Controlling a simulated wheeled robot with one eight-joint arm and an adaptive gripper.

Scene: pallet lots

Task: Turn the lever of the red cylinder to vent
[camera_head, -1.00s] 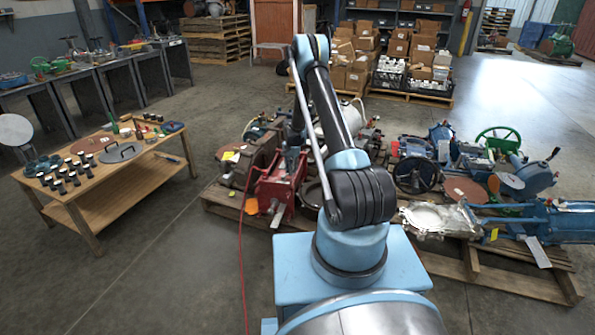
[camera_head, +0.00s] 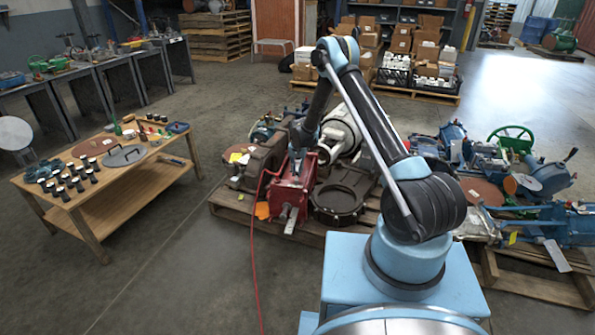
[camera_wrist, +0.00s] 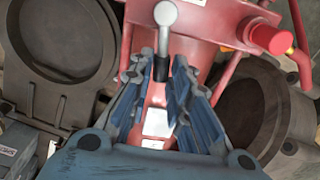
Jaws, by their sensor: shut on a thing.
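The red cylinder (camera_head: 291,192) lies on a pallet in the middle of the head view. Its red body (camera_wrist: 225,17) fills the upper middle of the wrist view. A lever (camera_wrist: 165,35) with a grey rounded end and a dark lower part stands out from it. My gripper (camera_wrist: 164,72) has its blue-grey fingers on both sides of the lever's dark part and is shut on it. In the head view my gripper (camera_head: 298,160) is at the top of the cylinder, and the lever is hidden there. I cannot read any vent marking.
A dark round-mouthed casting (camera_head: 341,202) sits right beside the cylinder on the pallet (camera_head: 262,222). A red hose (camera_head: 253,262) runs across the floor. A wooden table (camera_head: 135,205) with small parts stands at left, with clear floor between.

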